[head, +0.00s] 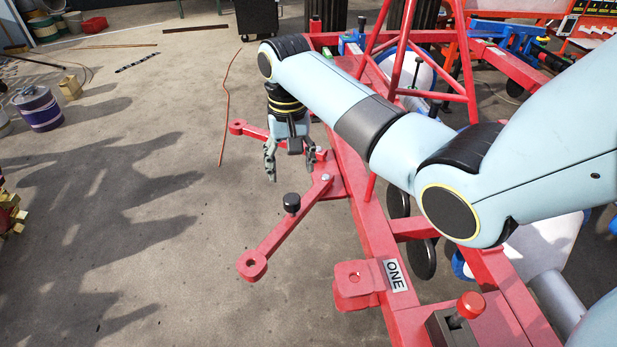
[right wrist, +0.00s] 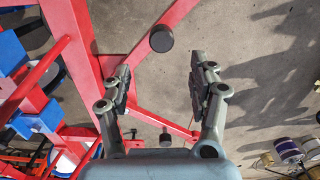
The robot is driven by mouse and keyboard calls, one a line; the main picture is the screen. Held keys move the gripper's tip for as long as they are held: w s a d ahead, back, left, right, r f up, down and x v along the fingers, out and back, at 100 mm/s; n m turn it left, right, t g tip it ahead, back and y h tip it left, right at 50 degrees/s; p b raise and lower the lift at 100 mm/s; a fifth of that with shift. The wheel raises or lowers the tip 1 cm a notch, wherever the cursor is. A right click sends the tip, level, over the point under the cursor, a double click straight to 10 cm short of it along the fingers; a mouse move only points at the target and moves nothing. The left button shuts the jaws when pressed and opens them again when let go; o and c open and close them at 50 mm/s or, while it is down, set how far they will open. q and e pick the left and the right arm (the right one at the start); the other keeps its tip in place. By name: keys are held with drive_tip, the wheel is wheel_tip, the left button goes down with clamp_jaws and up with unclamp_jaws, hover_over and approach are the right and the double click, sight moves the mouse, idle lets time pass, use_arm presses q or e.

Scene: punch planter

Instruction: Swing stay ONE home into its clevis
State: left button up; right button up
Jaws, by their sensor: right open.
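The near red stay (head: 292,225) reaches out from its pivot on the red frame to a free end with a hole, swung away from the clevis. A black knob (head: 291,203) stands on it, also seen in the right wrist view (right wrist: 162,38). The red clevis block (head: 355,284) beside the ONE plate (head: 396,275) holds no stay end. My right gripper (head: 290,165) is open and empty, beyond the knob and above the floor near the pivot; in the right wrist view (right wrist: 160,75) its fingers are apart, with nothing between them. My left gripper is out of view.
A second red stay (head: 252,130) juts out farther back; its knob (right wrist: 165,139) shows in the right wrist view. A red-topped knob (head: 470,304) stands on a grey block at the near right. Floor left of the frame is mostly clear. A purple drum (head: 38,108) stands far left.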

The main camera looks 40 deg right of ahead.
sight(292, 198)
drive_tip(key=shift+f, duration=0.45)
drive_tip(key=f, duration=0.1)
drive_tip(key=f+b, duration=0.1)
drive_tip(key=f, duration=0.1)
drive_tip(key=f+b, duration=0.1)
drive_tip(key=f, duration=0.1)
drive_tip(key=shift+s+a, duration=0.1)
drive_tip(key=shift+a, duration=0.15)
wheel_tip(292, 198, down, 4)
drive_tip(key=shift+d+r+b, duration=0.1)
drive_tip(key=shift+r+b, duration=0.05)
drive_tip(key=shift+b, duration=0.4)
drive_tip(key=shift+f, duration=0.35)
drive_tip(key=shift+c, duration=1.1)
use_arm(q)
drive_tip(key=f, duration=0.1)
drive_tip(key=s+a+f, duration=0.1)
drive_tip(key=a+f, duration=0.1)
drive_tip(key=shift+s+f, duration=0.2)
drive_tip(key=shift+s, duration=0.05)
use_arm(e)
clamp_jaws()
